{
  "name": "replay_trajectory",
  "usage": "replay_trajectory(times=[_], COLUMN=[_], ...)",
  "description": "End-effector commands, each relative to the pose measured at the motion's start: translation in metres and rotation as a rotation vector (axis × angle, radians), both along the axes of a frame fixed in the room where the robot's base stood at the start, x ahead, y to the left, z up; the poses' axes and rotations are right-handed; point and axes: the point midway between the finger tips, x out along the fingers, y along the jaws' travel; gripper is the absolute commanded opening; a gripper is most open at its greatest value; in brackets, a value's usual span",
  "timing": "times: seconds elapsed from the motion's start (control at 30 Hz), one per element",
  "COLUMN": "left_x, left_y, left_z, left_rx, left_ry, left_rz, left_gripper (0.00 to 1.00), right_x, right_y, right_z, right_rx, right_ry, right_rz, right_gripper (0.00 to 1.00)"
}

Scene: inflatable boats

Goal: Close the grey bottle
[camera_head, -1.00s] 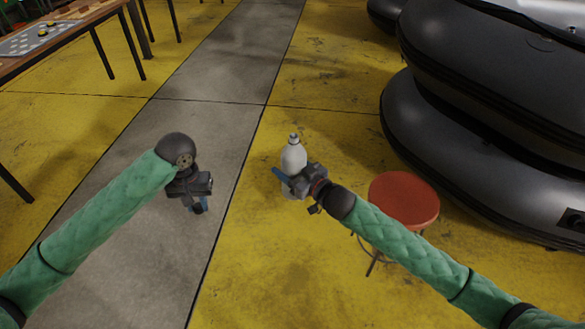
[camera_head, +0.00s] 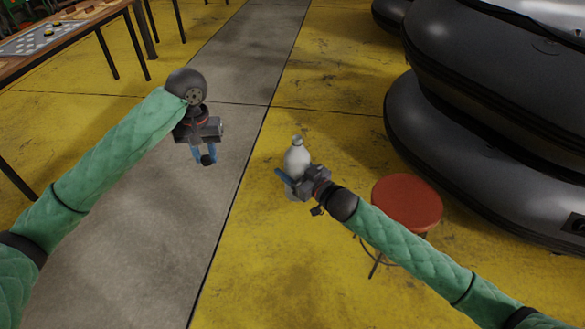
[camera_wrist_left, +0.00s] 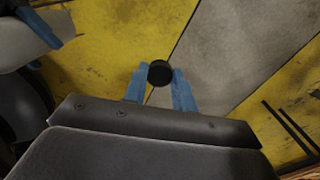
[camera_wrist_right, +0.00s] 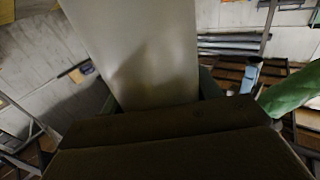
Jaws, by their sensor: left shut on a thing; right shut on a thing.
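The grey bottle (camera_head: 297,160) is held upright in the air by my right gripper (camera_head: 290,184), which is shut around its body. Its pale body also fills the upper middle of the right wrist view (camera_wrist_right: 145,50). My left gripper (camera_head: 206,158) is to the left of the bottle in the head view and apart from it. Its blue fingers are shut on a small dark round cap (camera_head: 208,160). The cap shows as a black disc between the fingertips in the left wrist view (camera_wrist_left: 159,73). The bottle also shows at the left edge there (camera_wrist_left: 25,45).
A red round stool (camera_head: 407,203) stands to the right, behind my right forearm. Stacked dark inflatable boats (camera_head: 470,140) fill the right side. A table (camera_head: 60,40) with small items stands at upper left. The floor between the arms is clear.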

Motion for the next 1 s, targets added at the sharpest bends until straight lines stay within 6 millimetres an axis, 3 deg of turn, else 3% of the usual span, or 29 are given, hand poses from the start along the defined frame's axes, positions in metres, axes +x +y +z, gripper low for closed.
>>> replay_trajectory(times=[0.57, 0.8, 1.0], left_x=[0.038, 0.046, 0.045], left_y=[-0.070, -0.123, -0.170], left_z=[0.103, 0.152, 0.179], left_rx=[0.000, 0.001, 0.001], left_ry=[-0.004, -0.004, -0.002], left_rz=[-0.111, -0.207, -0.315], left_gripper=[0.06, 0.06, 0.06], right_x=[0.000, 0.000, 0.000], right_y=[0.000, 0.000, 0.000], right_z=[0.000, 0.000, 0.000], right_rx=[0.000, 0.000, 0.000], right_ry=[0.000, 0.000, 0.000], right_rz=[0.000, 0.000, 0.000], right_gripper=[0.21, 0.21, 0.21])
